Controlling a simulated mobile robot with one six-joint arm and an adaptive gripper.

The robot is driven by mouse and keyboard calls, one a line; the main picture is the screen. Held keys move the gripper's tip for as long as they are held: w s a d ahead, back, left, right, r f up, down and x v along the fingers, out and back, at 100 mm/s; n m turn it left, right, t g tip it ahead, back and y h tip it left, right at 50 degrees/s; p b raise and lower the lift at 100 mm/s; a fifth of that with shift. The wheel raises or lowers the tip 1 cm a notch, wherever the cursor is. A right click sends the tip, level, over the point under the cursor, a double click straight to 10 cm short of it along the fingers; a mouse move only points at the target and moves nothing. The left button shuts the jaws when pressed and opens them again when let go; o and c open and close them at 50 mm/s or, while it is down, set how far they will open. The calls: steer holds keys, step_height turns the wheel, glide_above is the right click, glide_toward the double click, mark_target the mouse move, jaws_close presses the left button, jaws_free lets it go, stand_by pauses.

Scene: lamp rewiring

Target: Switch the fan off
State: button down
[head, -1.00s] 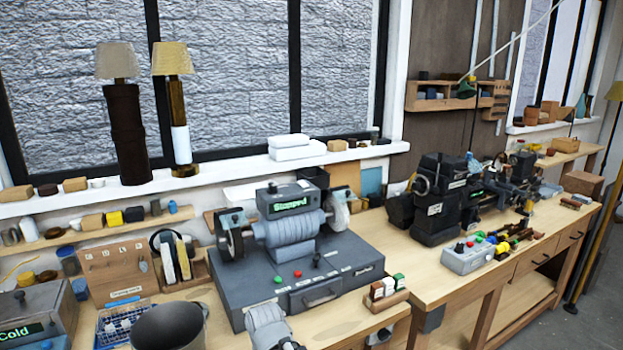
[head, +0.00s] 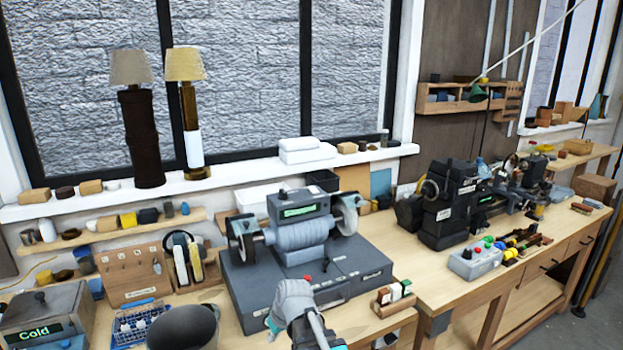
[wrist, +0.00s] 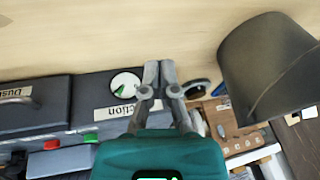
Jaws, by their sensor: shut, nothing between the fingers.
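The dark grey box (head: 350,280) under the bench grinder carries a red button (head: 308,278); my arm covers part of its front. No thing is plainly marked as a fan. My gripper (wrist: 159,68) is shut and empty, its fingertips just beside the dial; I cannot tell if they touch.
The grinder (head: 298,235) stands on the box, its green display too small to read now. A wooden rack (head: 395,298), a tool board (head: 135,272) and a box reading "Cold" (head: 40,322) are nearby.

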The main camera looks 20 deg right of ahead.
steer(key=w+d+r+n+t+y+p, duration=0.1)
steer(key=w+d+r+t+p, duration=0.35)
steer(key=w+r, duration=0.45)
steer(key=w+d+r+t+y+p, duration=0.1)
steer(key=w+d+r+t+p, duration=0.45)
steer(key=r, duration=0.55)
steer(key=w+d+r+m+t+h+p, duration=0.1)
steer(key=w+d+r+h+p, duration=0.1)
steer(key=d+r, duration=0.4)
steer(key=w+d+r+m+t+h+p, duration=0.1)
steer(key=w+d+r+p, duration=0.3)
steer(key=d, duration=0.7)
step_height(320, 180, up, 3)
steer(key=shift+w+f+t+h, duration=0.2)
steer(key=shift+w+t+h, duration=0.35)
steer(key=shift+t+h, duration=0.2)
steer(key=shift+w, duration=0.1)
steer(key=b, duration=0.1)
glide_above(314, 190)
steer(key=s, duration=0.1)
steer(key=shift+s+f, duration=0.1)
steer(key=shift+f, duration=0.55)
steer(key=shift+w+a+f+b, duration=0.1)
steer(key=shift+w+f+b, duration=0.2)
steer(key=shift+f+b, duration=0.4)
steer(key=shift+w+f+b, duration=0.1)
steer(key=shift+f+b, duration=1.15)
steer(key=shift+b, duration=0.1)
